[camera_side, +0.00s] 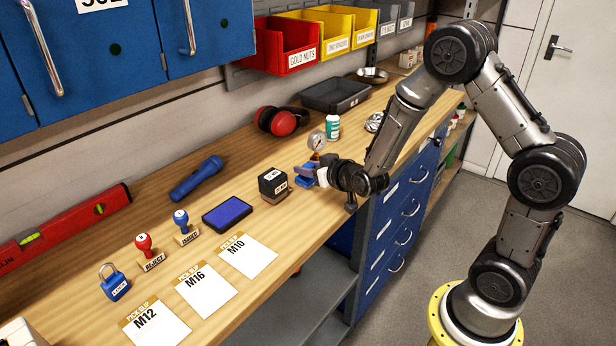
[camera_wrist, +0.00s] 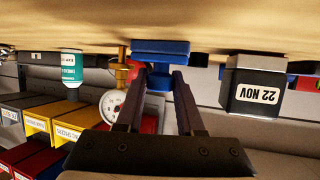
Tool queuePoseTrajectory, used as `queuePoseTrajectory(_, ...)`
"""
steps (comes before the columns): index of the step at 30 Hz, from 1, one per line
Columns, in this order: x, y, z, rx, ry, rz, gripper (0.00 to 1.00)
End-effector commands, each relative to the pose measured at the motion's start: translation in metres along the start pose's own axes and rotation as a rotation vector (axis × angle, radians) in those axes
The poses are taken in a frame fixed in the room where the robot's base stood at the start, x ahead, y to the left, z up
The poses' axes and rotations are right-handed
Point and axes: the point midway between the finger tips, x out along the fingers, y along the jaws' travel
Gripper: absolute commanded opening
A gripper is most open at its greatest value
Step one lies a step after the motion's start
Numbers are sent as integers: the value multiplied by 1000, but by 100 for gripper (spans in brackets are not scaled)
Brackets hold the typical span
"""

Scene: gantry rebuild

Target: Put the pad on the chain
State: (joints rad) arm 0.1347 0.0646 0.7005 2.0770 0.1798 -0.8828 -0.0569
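A dark-framed blue ink pad (camera_side: 228,214) lies flat on the bench left of my gripper. A blue padlock (camera_side: 114,282) with a raised shackle stands near the front left; I cannot tell which of the two is the pad. A small silvery heap (camera_side: 374,122) at the back right may be the chain, but it is too small to tell. My gripper (camera_side: 316,174) is low over the bench's front edge, at a small blue object (camera_side: 304,178). In the upside-down wrist view, my separated fingers (camera_wrist: 161,72) reach this blue object (camera_wrist: 161,49); a firm grip cannot be confirmed.
A black date block (camera_side: 273,184) stands left of my gripper. A brass-fitted gauge (camera_side: 316,141), teal-labelled bottle (camera_side: 333,127) and red earmuffs (camera_side: 281,121) are behind it. Two stamps (camera_side: 144,246) (camera_side: 182,221) and several pick slips (camera_side: 205,287) occupy the left bench.

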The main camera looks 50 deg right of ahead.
Motion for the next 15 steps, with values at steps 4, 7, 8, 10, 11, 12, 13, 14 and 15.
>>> queuePoseTrajectory(4,0,0,0,0,0,0,8)
queuePoseTrajectory(7,0,0,0,0,0,0,0)
queuePoseTrajectory(8,0,0,0,0,0,0,0)
queuePoseTrajectory(10,0,0,0,0,1,0,0)
queuePoseTrajectory(11,0,0,0,0,1,0,0)
queuePoseTrajectory(12,0,0,0,0,1,0,0)
queuePoseTrajectory(13,0,0,0,0,1,0,0)
queuePoseTrajectory(14,0,0,0,0,1,0,0)
queuePoseTrajectory(15,0,0,0,0,1,0,0)
